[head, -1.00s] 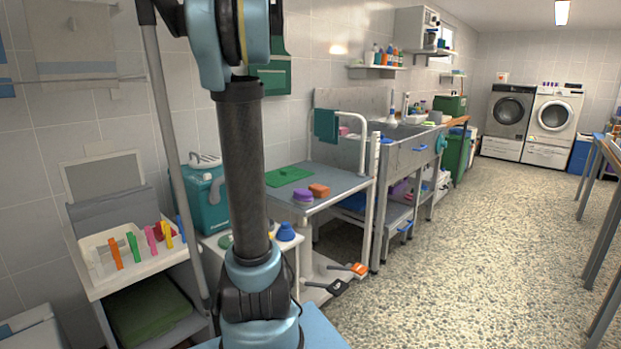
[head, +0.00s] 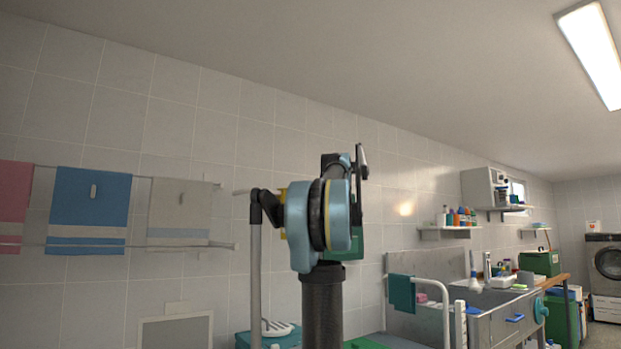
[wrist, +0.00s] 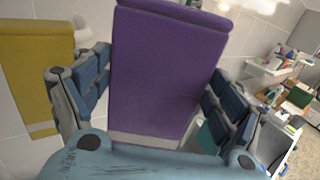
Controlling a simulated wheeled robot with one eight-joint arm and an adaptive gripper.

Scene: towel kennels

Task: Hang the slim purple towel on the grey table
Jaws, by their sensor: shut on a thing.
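The slim purple towel (wrist: 168,75) fills the middle of the wrist view, with a pale band near its lower end. My gripper (wrist: 152,98) has a blue-padded finger on each side of it and is shut on it. In the head view the purple towel cannot be made out behind my arm. The grey table is mostly below the head view; its white tubular rail (head: 448,300) shows at the lower right, with a teal towel (head: 402,293) hanging there.
A yellow towel (wrist: 35,75) hangs left of my gripper in the wrist view. Blue (head: 88,205), pink (head: 14,205) and grey (head: 178,205) towels hang along the left wall. A steel sink (head: 500,318) stands beyond the table. A shelf with bottles (head: 450,230) is above.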

